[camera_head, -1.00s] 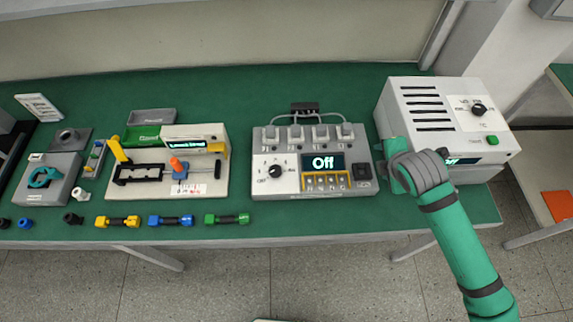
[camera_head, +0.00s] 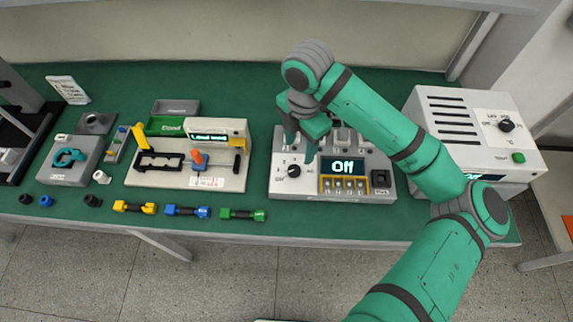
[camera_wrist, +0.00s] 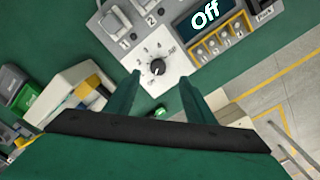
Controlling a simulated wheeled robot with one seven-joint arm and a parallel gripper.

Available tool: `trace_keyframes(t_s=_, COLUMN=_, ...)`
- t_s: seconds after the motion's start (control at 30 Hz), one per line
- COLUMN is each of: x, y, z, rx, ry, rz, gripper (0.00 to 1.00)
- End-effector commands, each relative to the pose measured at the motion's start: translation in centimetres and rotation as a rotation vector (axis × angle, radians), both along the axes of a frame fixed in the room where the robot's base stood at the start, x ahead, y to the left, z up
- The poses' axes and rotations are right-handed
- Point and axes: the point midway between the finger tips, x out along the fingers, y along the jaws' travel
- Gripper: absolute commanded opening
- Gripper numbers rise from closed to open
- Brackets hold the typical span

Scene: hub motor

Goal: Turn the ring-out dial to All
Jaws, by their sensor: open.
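The ring-out dial is a black round knob (camera_head: 293,171) at the lower left of the grey ring-out box (camera_head: 290,190). In the wrist view the dial (camera_wrist: 157,67) has a white pointer line, and printed marks stand around it. The box's screen (camera_head: 343,167) reads "Off". My gripper (camera_head: 299,147) is open and empty, above the left part of the box. In the wrist view its two fingertips (camera_wrist: 163,80) lie to either side below the dial, apart from it. The head view does not show how high it is above the dial.
A fixture board with an orange-handled clamp (camera_head: 197,158) stands to the left. A white box with vents and its own dial (camera_head: 470,125) stands to the right. Yellow (camera_head: 134,207), blue (camera_head: 186,210) and green (camera_head: 243,214) connectors lie along the front edge.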

Motion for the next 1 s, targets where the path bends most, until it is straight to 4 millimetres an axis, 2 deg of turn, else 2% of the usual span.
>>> trace_keyframes(t_s=0.1, x=-0.3, y=0.7, z=0.3, rx=-0.01, ry=0.018, rz=0.022, gripper=0.49)
trace_keyframes(t_s=0.23, x=-0.4, y=0.8, z=-0.6, rx=-0.011, ry=0.023, rz=0.022, gripper=0.49)
trace_keyframes(t_s=0.7, x=-0.4, y=0.7, z=-8.3, rx=-0.01, ry=0.023, rz=0.02, gripper=0.49)
trace_keyframes(t_s=0.83, x=-0.4, y=0.7, z=-9.6, rx=-0.01, ry=0.021, rz=0.02, gripper=0.49)
trace_keyframes(t_s=1.0, x=-0.4, y=0.7, z=-10.3, rx=-0.011, ry=0.02, rz=0.022, gripper=0.49)
